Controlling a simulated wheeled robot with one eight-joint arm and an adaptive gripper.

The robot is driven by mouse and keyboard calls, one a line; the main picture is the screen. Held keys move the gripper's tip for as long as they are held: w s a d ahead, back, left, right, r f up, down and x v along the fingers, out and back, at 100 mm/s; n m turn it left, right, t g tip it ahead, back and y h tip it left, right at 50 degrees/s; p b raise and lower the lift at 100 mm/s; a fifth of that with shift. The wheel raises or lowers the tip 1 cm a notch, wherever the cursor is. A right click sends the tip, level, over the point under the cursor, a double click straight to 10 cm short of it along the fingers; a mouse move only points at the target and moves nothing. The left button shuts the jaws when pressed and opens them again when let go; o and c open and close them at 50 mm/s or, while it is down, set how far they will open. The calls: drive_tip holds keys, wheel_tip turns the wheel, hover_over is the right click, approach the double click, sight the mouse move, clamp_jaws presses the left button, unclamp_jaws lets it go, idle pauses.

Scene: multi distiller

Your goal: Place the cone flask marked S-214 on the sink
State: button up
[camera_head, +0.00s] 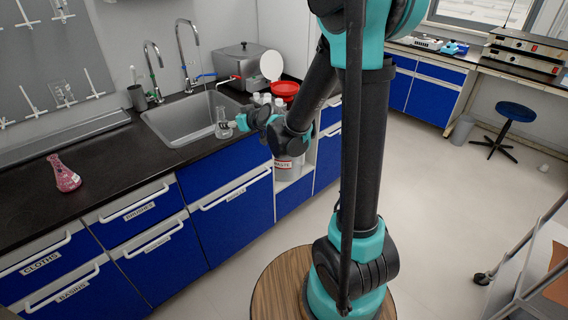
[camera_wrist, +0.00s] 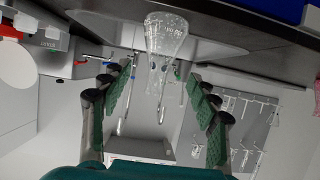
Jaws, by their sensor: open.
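A clear cone flask (camera_head: 223,128) stands at the front right rim of the grey sink (camera_head: 179,127); its marking is not readable. My gripper (camera_head: 239,121) is just right of it at the end of my arm. In the wrist view, which looks upside down, the flask (camera_wrist: 166,34) is upright with its neck toward the gap between my open green-padded fingers (camera_wrist: 163,78). The pads stand apart from the glass on both sides. A second cone flask (camera_head: 63,175) with pink liquid stands on the dark counter left of the sink.
Two tall faucets (camera_head: 187,60) rise behind the sink. A grey box (camera_head: 240,62), a red bowl (camera_head: 285,90) and several pale bottles are right of the sink. A dark cup (camera_head: 137,97) stands behind it. The counter between the pink flask and the sink is clear.

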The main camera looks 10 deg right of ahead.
drive_tip(key=s+d+f+m+g+h, duration=0.2)
drive_tip(key=s+d+f, duration=0.1)
drive_tip(key=s+d, duration=0.4)
drive_tip(key=s+d+f+m+g+h, duration=0.2)
drive_tip(key=s+d, duration=0.6)
drive_tip(key=s, duration=0.4)
drive_tip(key=s+d+f+m+g+h, duration=0.2)
drive_tip(key=s+d+f+h, duration=0.1)
drive_tip(key=s+d+f, duration=0.3)
drive_tip(key=s+d, duration=0.2)
drive_tip(key=s, duration=0.2)
drive_tip(key=shift+s+d+f+m+g, duration=0.15)
drive_tip(key=shift+s+f+m+g, duration=0.1)
drive_tip(key=shift+m+g, duration=0.15)
